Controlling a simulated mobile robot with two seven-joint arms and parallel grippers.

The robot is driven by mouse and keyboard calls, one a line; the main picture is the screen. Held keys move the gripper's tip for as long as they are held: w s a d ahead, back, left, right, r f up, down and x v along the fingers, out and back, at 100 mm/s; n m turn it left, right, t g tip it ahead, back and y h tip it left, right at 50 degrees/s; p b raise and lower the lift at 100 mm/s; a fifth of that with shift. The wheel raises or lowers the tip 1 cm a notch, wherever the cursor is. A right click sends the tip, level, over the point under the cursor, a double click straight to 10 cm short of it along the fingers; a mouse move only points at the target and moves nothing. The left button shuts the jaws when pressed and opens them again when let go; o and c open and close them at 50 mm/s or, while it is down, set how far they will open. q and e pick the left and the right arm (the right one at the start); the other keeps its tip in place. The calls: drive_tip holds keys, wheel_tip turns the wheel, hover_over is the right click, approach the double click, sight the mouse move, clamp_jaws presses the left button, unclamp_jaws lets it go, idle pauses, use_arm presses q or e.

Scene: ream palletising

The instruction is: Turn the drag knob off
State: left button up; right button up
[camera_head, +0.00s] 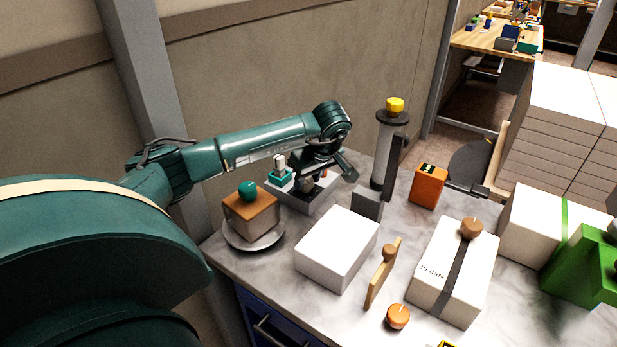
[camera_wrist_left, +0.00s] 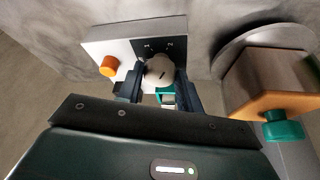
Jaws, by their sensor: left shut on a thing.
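A grey control box (camera_head: 306,200) stands at the back left of the marble worktop, partly hidden by my left arm. In the left wrist view the box (camera_wrist_left: 97,42) has a dark panel with small white marks. A round cream knob (camera_wrist_left: 159,69) with a short dark pointer line sits at this panel. My left gripper (camera_wrist_left: 160,82) is shut on the cream knob, one finger on each side. In the head view the left gripper (camera_head: 314,180) is over the box, and its fingertips are hard to see. My right gripper is not in view.
An orange knob (camera_wrist_left: 109,66) is on the box beside the panel. A wooden block with a teal knob (camera_head: 247,190) stands on a plate close by. A white box (camera_head: 337,247) lies in front. A tall cylinder with a yellow top (camera_head: 395,105) stands behind right.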

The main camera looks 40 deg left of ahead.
use_arm(q)
drive_tip(key=shift+c, duration=1.2)
